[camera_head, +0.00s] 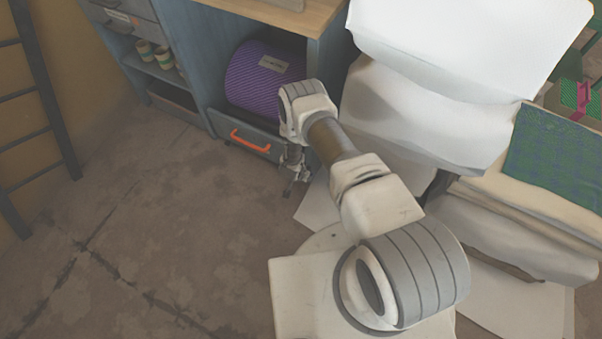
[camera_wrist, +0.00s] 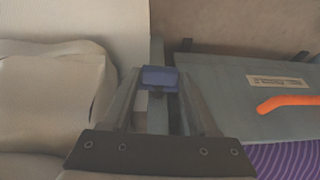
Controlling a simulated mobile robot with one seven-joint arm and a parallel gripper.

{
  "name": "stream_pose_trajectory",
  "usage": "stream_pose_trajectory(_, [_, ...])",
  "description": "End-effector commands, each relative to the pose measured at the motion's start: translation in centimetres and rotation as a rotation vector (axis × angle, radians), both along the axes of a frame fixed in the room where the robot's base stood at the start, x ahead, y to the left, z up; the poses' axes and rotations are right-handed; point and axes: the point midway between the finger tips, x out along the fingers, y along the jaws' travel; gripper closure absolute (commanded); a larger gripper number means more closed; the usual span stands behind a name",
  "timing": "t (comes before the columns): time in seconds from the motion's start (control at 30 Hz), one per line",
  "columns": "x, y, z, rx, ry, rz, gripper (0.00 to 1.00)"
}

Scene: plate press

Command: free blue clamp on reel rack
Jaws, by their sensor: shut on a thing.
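The blue clamp (camera_wrist: 160,77) is in the middle of the wrist view, at the edge of the blue-grey reel rack (camera_wrist: 225,85), beside a drawer front. My gripper (camera_wrist: 160,92) has a finger on each side of the clamp and is shut on it. In the head view my gripper (camera_head: 294,178) points down at the right front of the reel rack (camera_head: 196,60). The clamp cannot be made out there. Whether it still grips the rack's edge cannot be told.
A purple reel (camera_head: 262,80) sits in the rack above a drawer with an orange handle (camera_head: 250,141). Large white sheets (camera_head: 425,105) hang and lie close on the right. A dark ladder (camera_head: 48,95) leans at the left. The floor (camera_head: 150,230) at front left is clear.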

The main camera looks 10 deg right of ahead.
Motion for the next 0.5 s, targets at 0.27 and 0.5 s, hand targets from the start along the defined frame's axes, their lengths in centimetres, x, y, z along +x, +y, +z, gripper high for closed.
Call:
stream_pose_trajectory(0.27, [-0.35,-0.57,0.08,0.064,-0.046,-0.003,0.96])
stream_pose_trajectory(0.5, [-0.53,-0.78,-0.14,0.132,-0.095,-0.006,0.96])
